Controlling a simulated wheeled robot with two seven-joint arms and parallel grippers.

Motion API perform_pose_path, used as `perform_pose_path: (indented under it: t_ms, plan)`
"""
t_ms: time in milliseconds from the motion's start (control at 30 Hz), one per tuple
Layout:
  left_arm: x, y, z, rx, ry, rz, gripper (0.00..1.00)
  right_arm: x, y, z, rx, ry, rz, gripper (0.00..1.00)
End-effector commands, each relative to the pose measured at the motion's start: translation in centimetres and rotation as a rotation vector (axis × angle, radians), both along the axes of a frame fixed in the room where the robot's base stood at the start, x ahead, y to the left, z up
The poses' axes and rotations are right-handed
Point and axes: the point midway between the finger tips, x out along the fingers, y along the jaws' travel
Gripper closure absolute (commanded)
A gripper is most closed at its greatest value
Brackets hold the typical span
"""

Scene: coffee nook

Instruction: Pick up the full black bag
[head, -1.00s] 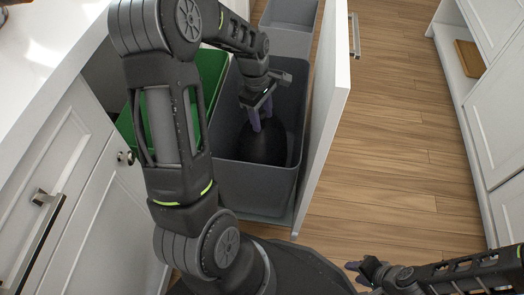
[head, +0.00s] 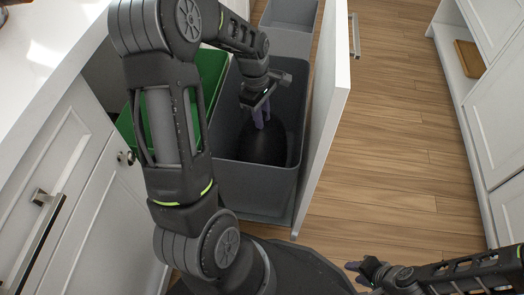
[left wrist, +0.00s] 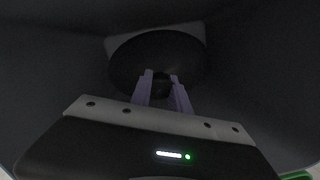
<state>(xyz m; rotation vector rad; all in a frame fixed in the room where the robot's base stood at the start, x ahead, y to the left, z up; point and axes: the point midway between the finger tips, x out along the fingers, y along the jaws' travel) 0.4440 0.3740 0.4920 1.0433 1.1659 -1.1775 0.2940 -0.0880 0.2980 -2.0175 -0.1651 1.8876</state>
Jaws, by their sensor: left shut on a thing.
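The full black bag (head: 264,147) sits inside a dark grey bin (head: 258,190) in the pulled-out drawer. It also shows as a dark round shape in the left wrist view (left wrist: 183,60). My left gripper (head: 262,119) reaches down into the bin, its purple fingers shut on the top of the bag. In the left wrist view its fingertips (left wrist: 161,78) meet at the bag's dark neck. The bag's lower part is hard to see in the shade. My right gripper (head: 362,274) is at the bottom of the head view, away from the bin; its jaw opening is unclear.
A green bin (head: 212,75) stands left of the dark grey bin, and another grey bin (head: 290,20) is behind it. The white drawer front (head: 326,110) stands close on the right. A white counter (head: 45,50) is at left. Wooden floor (head: 400,150) lies clear at right.

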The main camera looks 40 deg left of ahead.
Motion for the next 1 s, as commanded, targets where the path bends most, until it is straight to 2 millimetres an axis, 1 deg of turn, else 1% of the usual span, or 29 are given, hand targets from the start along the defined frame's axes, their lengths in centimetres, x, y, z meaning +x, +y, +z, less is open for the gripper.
perform_pose_path:
  t_ms: [833, 1000]
  plan:
    - [0.11, 0.02, 0.13, 0.000, -0.003, 0.000, 1.00, 0.00, 0.00, 0.03, 0.000, 0.000, 0.000, 0.64]
    - [0.15, 0.02, 0.80, 0.002, -0.005, 0.000, 1.00, -0.03, 0.04, 0.33, 0.000, 0.001, 0.001, 0.64]
